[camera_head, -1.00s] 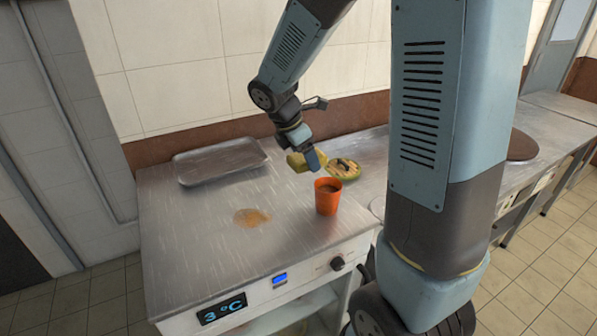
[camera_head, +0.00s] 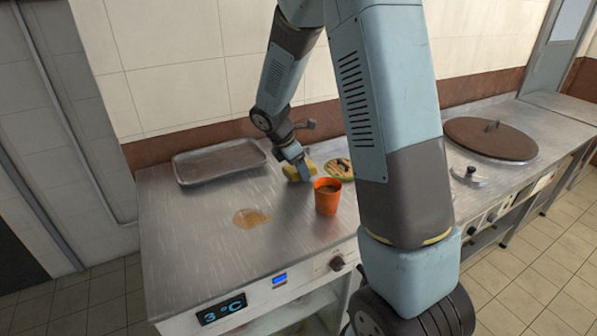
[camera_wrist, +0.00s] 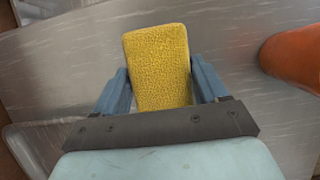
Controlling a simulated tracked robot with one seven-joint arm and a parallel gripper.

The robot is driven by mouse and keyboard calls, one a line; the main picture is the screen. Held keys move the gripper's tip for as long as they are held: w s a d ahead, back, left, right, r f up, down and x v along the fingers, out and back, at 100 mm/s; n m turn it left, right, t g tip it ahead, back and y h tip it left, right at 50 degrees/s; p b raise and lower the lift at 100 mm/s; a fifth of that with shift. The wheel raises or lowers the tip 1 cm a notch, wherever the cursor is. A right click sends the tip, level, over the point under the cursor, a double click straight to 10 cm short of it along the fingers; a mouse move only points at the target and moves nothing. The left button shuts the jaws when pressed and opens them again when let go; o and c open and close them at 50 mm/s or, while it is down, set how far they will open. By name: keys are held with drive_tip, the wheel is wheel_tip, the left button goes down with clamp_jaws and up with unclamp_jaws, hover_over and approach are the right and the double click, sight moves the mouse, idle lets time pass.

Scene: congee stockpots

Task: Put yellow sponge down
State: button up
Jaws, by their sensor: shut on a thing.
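The yellow sponge (camera_wrist: 158,66) is a rough-textured block between the two blue fingers of my gripper (camera_wrist: 160,88) in the wrist view. My gripper is shut on it. In the head view the sponge (camera_head: 291,173) shows low over the steel counter (camera_head: 195,225), partly hidden by my gripper (camera_head: 303,172). It is just behind and left of the orange cup. I cannot tell whether the sponge touches the counter.
An orange cup (camera_head: 327,198) with brown contents stands close right of the sponge; it also shows in the wrist view (camera_wrist: 293,58). A plate of food (camera_head: 341,168) is behind it. A brown spill (camera_head: 251,218) lies left. An empty metal tray (camera_head: 215,162) sits at the back left.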

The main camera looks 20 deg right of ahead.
drive_tip(key=shift+f, duration=0.85)
drive_tip(key=shift+s+f, duration=0.15)
drive_tip(key=shift+f, duration=0.15)
